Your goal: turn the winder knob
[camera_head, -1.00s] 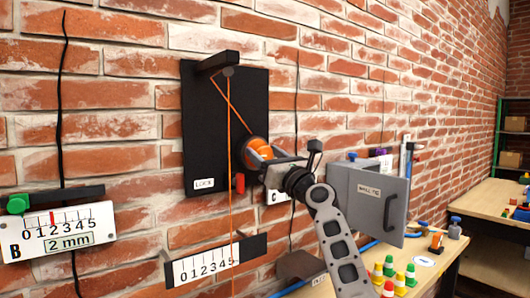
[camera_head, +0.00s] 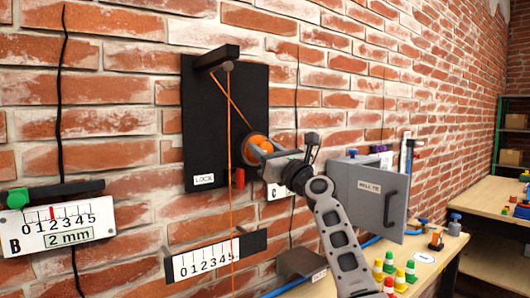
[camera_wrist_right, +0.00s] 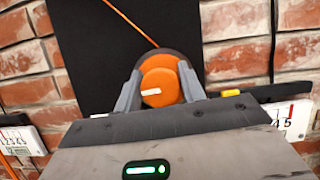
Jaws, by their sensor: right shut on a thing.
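The orange winder knob (camera_head: 262,146) sits on the lower right part of a black wall board (camera_head: 200,120). In the right wrist view the knob (camera_wrist_right: 159,80) shows face-on with a white mark pointing left. My right gripper (camera_wrist_right: 160,88) has one finger on each side of the knob and is shut on it; it also shows in the head view (camera_head: 270,152). An orange cord (camera_head: 231,180) runs from the knob up to a small pulley (camera_head: 228,67) and then hangs straight down. My left gripper is not in view.
A red piece (camera_head: 239,178) and a LOCK label (camera_head: 204,180) are low on the board. A scale plate (camera_head: 206,260) is below. A grey wall box (camera_head: 368,195) stands right of my gripper, above a table (camera_head: 433,265) with several small cones.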

